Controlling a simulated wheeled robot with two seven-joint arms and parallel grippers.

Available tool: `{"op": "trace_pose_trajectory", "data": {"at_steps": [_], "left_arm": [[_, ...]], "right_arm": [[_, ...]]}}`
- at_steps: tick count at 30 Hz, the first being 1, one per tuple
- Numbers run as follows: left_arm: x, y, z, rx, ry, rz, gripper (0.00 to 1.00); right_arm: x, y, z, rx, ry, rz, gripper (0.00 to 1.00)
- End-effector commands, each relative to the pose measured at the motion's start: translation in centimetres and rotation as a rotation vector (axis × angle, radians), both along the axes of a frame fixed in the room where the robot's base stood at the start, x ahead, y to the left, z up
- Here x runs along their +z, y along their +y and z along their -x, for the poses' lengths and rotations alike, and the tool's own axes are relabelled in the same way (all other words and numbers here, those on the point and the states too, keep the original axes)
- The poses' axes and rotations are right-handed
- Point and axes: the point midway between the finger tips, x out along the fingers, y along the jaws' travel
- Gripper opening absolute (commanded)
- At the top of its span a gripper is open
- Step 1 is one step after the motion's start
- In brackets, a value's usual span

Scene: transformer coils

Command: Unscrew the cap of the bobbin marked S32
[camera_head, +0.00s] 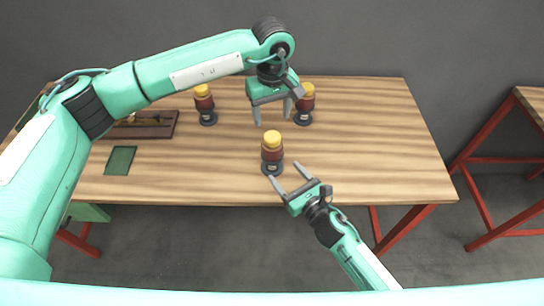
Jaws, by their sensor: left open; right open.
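Three bobbins with yellow caps and dark red coils stand upright on dark round bases. One bobbin (271,155) is at the table's front middle, one (204,105) is at the back left, and one (304,104) is at the back right. The markings are too small to read, so I cannot tell which is S32. My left gripper (271,115) is open and empty, pointing down above the table behind the front bobbin. My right gripper (286,180) is open and empty, close to the base of the front bobbin, on its near right side.
A wooden table (390,150) holds everything, with its right part clear. A dark brown tray (165,127) with small items lies at the left. A dark green square (120,160) lies in front of it. Another red-legged table (535,105) stands at the far right.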

Motion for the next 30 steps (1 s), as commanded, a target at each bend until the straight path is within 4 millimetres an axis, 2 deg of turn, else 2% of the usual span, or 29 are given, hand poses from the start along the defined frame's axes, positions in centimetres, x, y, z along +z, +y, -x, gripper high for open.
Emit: {"op": "trace_pose_trajectory", "data": {"at_steps": [6, 12, 18, 26, 30], "left_arm": [[0.0, 0.0, 0.0, 0.000, 0.001, 0.001, 0.59], [0.0, 0.0, 0.0, 0.000, 0.001, 0.001, 0.59], [0.0, 0.0, 0.0, 0.000, 0.001, 0.001, 0.59], [0.0, 0.0, 0.0, 0.000, 0.001, 0.001, 0.59], [0.0, 0.0, 0.0, 0.000, 0.001, 0.001, 0.59]], "right_arm": [[0.1, 2.3, -3.6, -0.001, 0.000, -0.001, 0.68], [0.0, 3.8, -5.7, -0.001, 0.001, -0.001, 0.68], [0.0, 4.4, -6.6, -0.001, 0.001, -0.001, 0.68], [0.0, 4.4, -6.6, -0.001, 0.001, -0.001, 0.68], [0.0, 4.4, -6.6, -0.001, 0.001, -0.001, 0.40]]}}
